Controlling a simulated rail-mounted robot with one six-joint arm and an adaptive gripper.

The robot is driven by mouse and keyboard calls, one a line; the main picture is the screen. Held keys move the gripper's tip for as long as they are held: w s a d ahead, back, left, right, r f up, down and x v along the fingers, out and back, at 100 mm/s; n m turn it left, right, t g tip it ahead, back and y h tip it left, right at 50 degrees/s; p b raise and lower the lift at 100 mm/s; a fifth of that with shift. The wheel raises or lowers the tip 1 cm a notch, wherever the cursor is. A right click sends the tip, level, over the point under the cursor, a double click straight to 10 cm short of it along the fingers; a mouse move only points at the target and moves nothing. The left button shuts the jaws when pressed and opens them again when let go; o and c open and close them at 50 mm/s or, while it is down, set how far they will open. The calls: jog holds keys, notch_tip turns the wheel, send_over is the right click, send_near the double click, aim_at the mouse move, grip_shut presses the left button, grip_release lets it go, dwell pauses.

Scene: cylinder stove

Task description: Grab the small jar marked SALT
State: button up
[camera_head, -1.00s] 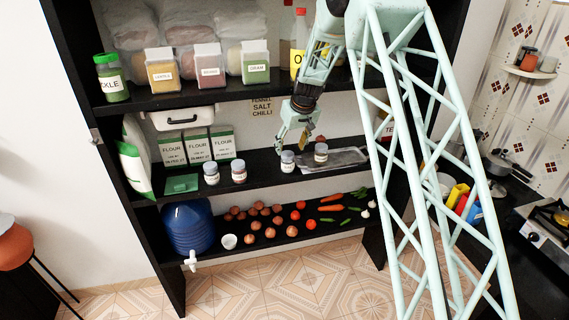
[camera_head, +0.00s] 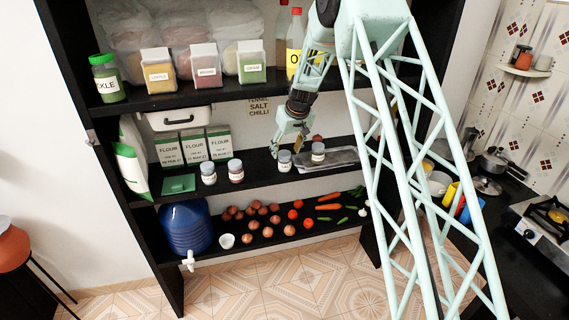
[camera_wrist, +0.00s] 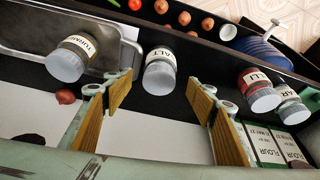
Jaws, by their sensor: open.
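Several small grey-lidded jars stand on the middle shelf. A jar with reddish contents (camera_wrist: 258,90) and one whose label ends like AR (camera_wrist: 289,104) stand at right.
FLOUR packs (camera_head: 194,147) and a green box (camera_head: 178,184) stand at the shelf's left. An onion-like item (camera_wrist: 65,96) is near my left finger. The shelf above limits height.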

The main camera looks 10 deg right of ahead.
aim_at(285, 153)
dwell(0.4)
jog(key=shift+p+x, duration=0.6)
jog(key=shift+x, duration=1.95)
jog(key=shift+w, duration=0.1)
jog(key=shift+c, duration=0.6)
jog(key=c, duration=0.9)
jog(key=shift+r, duration=0.15)
